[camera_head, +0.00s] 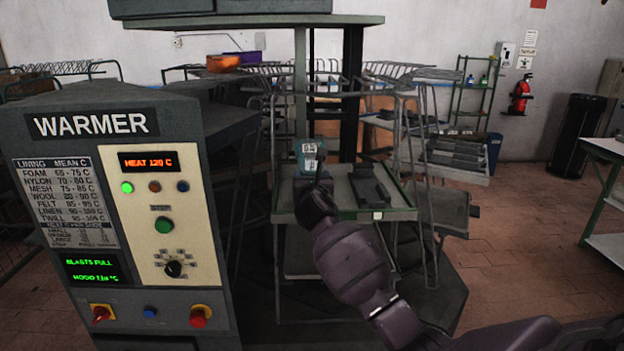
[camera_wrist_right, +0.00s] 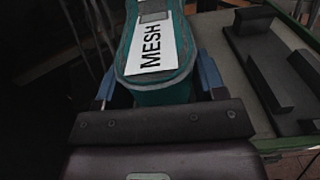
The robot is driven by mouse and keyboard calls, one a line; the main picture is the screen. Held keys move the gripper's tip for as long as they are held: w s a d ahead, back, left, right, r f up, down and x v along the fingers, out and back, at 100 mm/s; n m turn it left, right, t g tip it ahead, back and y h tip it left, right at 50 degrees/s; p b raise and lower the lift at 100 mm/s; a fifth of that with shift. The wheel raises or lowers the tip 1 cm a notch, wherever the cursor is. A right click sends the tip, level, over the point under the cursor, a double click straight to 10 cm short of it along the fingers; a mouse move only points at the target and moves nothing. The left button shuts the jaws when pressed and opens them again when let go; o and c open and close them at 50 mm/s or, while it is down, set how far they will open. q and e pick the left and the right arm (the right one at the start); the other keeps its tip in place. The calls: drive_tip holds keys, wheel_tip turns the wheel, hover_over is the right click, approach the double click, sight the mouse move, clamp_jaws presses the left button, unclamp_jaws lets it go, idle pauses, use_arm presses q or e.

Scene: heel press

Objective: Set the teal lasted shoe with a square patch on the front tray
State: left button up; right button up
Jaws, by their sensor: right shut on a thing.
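The teal shoe (camera_head: 309,146) is in the grasp of my right gripper (camera_head: 314,178), over the left part of the front tray. In the right wrist view the teal shoe (camera_wrist_right: 165,92) sits between the two blue fingers of my right gripper (camera_wrist_right: 157,80). It bears a white label reading MESH, with a grey patch at the upper end. The front tray (camera_head: 387,214) is pale with a green rim. Whether the shoe touches the tray is not clear. My left gripper is not in view.
A dark cradle-like fixture (camera_head: 370,186) lies on the tray to the right of the shoe; it also shows in the right wrist view (camera_wrist_right: 262,62). The warmer cabinet (camera_head: 110,240) stands close at the left. A green post and wire racks stand behind the tray.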

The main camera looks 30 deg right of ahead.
drive_tip(key=shift+f, duration=0.6)
idle(1.1)
drive_tip(key=o, duration=1.6)
drive_tip(key=shift+f, duration=0.25)
drive_tip(key=v, duration=1.1)
drive_tip(key=shift+d, duration=0.1)
